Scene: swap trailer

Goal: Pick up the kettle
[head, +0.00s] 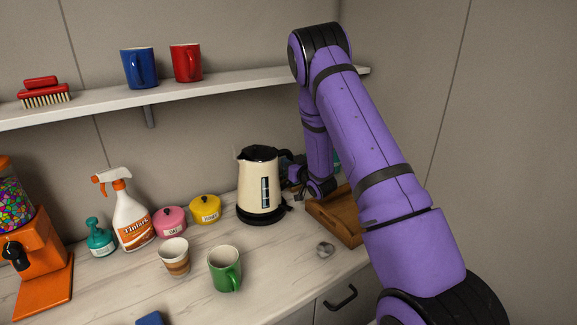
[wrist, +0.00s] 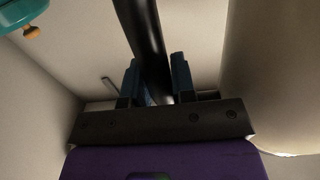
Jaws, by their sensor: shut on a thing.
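The cream kettle (head: 258,184) with a black lid and a black base stands upright on the counter, below the shelf. Its base looks to rest on the counter top. My gripper (head: 293,167) is at the kettle's right side, where its handle is, and is partly hidden by my arm and the kettle. In the wrist view, my gripper (wrist: 157,80) is shut on the black kettle handle (wrist: 144,35), which runs between its two blue-grey fingers. The kettle's cream body (wrist: 275,80) fills the right of the wrist view.
A wooden tray (head: 318,211) lies right of the kettle, under my arm. A yellow pot (head: 205,210), a pink pot (head: 170,222), a green mug (head: 224,270) and a striped cup (head: 174,257) stand to the left. The shelf (head: 215,85) with mugs is above.

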